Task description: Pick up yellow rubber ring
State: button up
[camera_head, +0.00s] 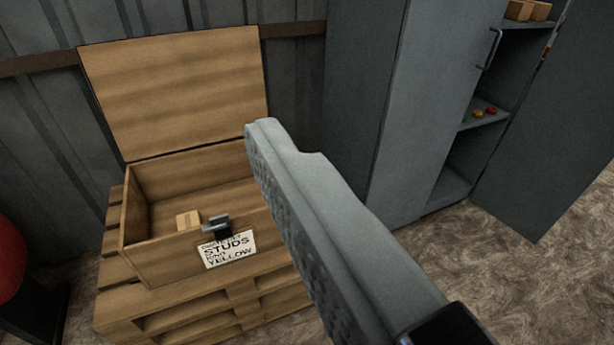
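A small yellow item (478,114), likely the yellow rubber ring, lies on the middle shelf of the open grey cabinet, between a green one (466,119) and a red one (491,110). It is too small to make out a ring shape. My gripper (268,140) shows as one large grey finger reaching in from the lower right. Its ribbed face is bare, with nothing against it. The other finger is not visible. The finger overlaps the crate in the picture and is well left of the shelf.
The grey cabinet (380,90) has open doors and a box (526,10) on its upper shelf. An open wooden crate (165,262), labelled for studs, stands on a pallet (200,318) with a small box (188,220) inside. A red object (8,260) is at left. Floor is clear at lower right.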

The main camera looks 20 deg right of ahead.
aim_at(476, 114)
jog(key=z, duration=1.7)
